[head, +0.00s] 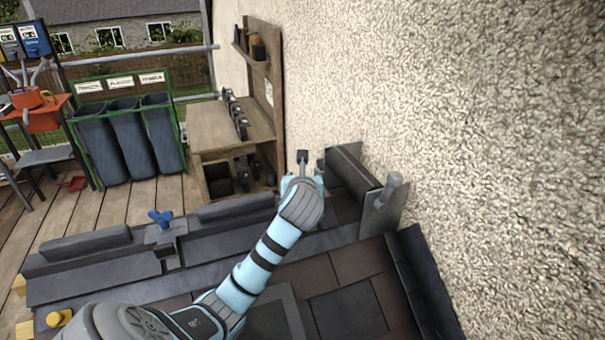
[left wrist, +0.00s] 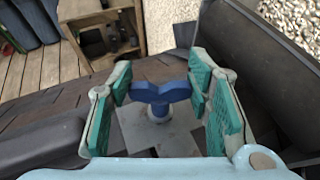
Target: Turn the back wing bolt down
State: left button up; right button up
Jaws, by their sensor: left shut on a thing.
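A blue wing bolt (left wrist: 160,98) stands upright on a pale square plate (left wrist: 178,143) in the left wrist view. A second blue wing bolt (head: 160,217) stands on a grey bracket (head: 168,234) further left along the ridge. My right gripper is in neither view.
The rough wall (head: 480,120) rises close on the right. A dark ridge tile (head: 353,170) and a metal plate with a grey knob (head: 390,190) stand beside my gripper. A wooden shelf (head: 225,125) and grey bins (head: 130,138) are behind on the decking.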

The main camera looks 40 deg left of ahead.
pick_arm(q)
jog(key=shift+w+r, duration=0.1)
jog(key=shift+r, duration=0.15)
jog(key=shift+c, duration=0.2)
jog(key=o, duration=1.2)
jog(key=shift+f, duration=0.1)
jog(key=v, duration=1.2)
